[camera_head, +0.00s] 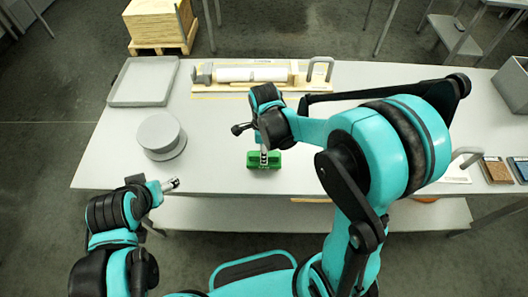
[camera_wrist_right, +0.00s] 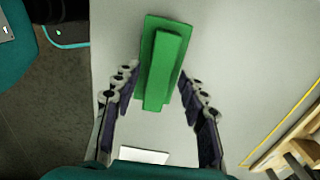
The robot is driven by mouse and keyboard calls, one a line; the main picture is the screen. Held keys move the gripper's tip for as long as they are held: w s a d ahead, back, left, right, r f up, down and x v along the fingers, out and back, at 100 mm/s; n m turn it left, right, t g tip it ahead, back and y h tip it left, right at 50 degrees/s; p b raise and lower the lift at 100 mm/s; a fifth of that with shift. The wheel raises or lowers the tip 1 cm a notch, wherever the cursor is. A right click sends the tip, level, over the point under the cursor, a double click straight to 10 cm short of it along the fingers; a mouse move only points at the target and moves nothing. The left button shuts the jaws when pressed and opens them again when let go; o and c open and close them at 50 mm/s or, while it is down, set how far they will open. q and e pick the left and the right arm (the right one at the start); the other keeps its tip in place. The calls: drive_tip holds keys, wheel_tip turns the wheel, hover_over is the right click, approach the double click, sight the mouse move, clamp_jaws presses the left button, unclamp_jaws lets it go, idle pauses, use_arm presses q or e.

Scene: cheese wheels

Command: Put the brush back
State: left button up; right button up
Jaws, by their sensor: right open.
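The green brush (camera_head: 252,161) lies on the white table near its front edge, green back up. In the right wrist view the brush (camera_wrist_right: 165,70) has a raised green bar along its middle. My right gripper (camera_head: 263,150) is above the brush, pointing down. In the wrist view its open fingers (camera_wrist_right: 157,82) stand on both sides of the bar's near end, and I cannot tell whether they touch it. My left gripper (camera_head: 171,185) is off the table's front left edge, empty, and too small to tell whether open or shut.
A grey round stack (camera_head: 160,134) stands on the table (camera_head: 215,165) at left, a grey tray (camera_head: 143,84) behind it. A wooden board (camera_head: 210,87) with a white roll lies at the back. My right arm hides the table's right middle. Flat samples (camera_head: 496,171) lie at right.

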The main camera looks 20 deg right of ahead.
wheel_tip(320, 180, up, 10)
drive_tip(key=p, duration=0.3)
drive_tip(key=s+d+r+n+t, duration=0.2)
drive_tip(key=s+n, duration=0.3)
drive_tip(key=n, duration=0.5)
drive_tip(key=s+d+r+n+t, duration=0.2)
drive_tip(key=s+n+t, duration=0.3)
drive_tip(key=n, duration=0.6)
drive_tip(key=shift+s+d+r, duration=0.2)
drive_tip(key=shift+d+r, duration=0.15)
drive_tip(key=shift+r, duration=0.3)
drive_tip(key=shift+f, duration=0.1)
wheel_tip(320, 180, down, 7)
drive_tip(key=b, duration=0.8)
drive_tip(key=shift+f, duration=0.2)
